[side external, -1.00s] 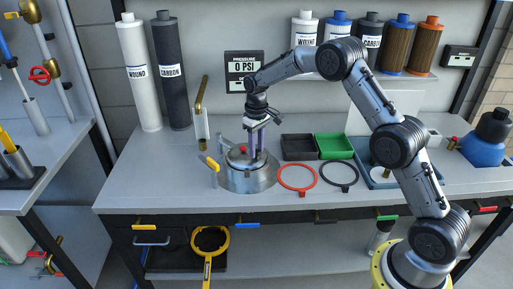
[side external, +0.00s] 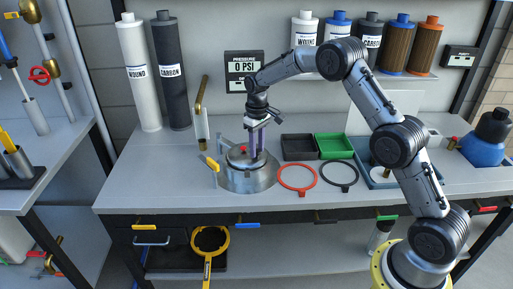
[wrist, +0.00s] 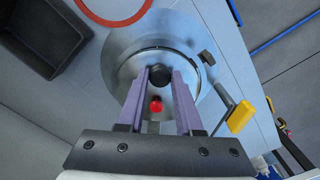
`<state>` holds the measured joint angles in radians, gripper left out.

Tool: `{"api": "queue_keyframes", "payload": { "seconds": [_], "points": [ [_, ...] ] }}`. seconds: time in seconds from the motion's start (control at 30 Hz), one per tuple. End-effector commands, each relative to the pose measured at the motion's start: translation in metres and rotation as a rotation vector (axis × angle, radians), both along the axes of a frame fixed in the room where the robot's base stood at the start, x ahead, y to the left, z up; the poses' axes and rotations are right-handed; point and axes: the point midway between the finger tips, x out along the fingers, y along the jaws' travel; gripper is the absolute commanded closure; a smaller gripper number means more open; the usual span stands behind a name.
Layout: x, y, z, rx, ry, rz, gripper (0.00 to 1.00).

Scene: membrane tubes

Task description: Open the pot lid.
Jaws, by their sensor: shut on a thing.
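The silver metal pot (side external: 248,183) stands on the grey bench, with its round lid (side external: 236,161) on top. The lid also shows in the wrist view (wrist: 136,66), with a black centre knob (wrist: 160,76) and a red button (wrist: 156,106). My gripper (side external: 256,155) points straight down over the lid. In the wrist view its purple fingers (wrist: 160,84) are shut on the black knob. A lever with a yellow grip (wrist: 240,117) stands beside the pot. A dark tab (wrist: 206,58) sits at the lid's edge. I cannot tell whether the lid is lifted.
A red ring (side external: 298,178) and a black ring (side external: 339,174) lie right of the pot. A black bin (side external: 298,147) and a green bin (side external: 335,146) stand behind them. A bracket with a bronze handle (side external: 202,95) rises behind left. The bench's front left is clear.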

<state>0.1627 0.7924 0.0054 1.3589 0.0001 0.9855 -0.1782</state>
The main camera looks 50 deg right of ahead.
Motion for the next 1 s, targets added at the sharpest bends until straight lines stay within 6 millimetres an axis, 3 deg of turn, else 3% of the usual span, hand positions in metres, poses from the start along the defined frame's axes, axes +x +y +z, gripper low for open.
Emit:
{"api": "queue_keyframes", "payload": {
  "seconds": [0.17, 0.47, 0.7, 1.0],
  "points": [
    [0.001, -0.013, 0.001, -0.001, -0.003, 0.06, 1.0],
    [0.01, -0.056, 0.001, -0.002, -0.004, 0.288, 1.0],
    [0.028, -0.095, 0.001, -0.004, -0.005, 0.516, 1.0],
    [0.049, -0.123, 0.001, -0.004, -0.005, 0.712, 1.0]
  ]
}}
